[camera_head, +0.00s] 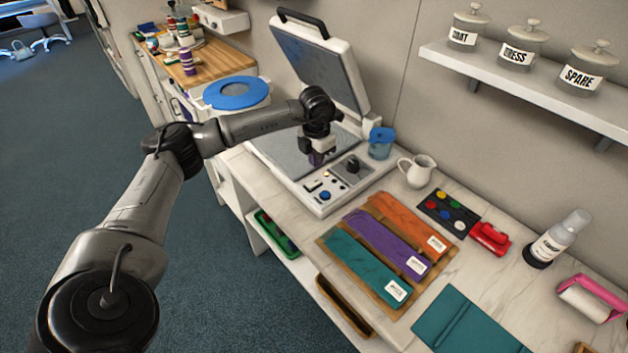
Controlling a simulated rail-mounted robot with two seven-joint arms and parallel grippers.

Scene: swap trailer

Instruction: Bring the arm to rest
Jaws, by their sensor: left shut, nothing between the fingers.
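My left arm (250,122) reaches in from the lower left and bends at the middle of the view. My left gripper (316,160) points down over the front of an open press-like machine (322,203) with its lid raised. The gripper is shut and empty. I cannot tell how high it hangs above the machine. My right gripper is not in view.
The marble counter (390,335) holds a wooden board with teal, purple and orange folded cloths (385,238), a white jug (417,170), a blue-lidded cup (381,143) and a spray bottle (552,238). A shelf (520,85) with labelled jars hangs above.

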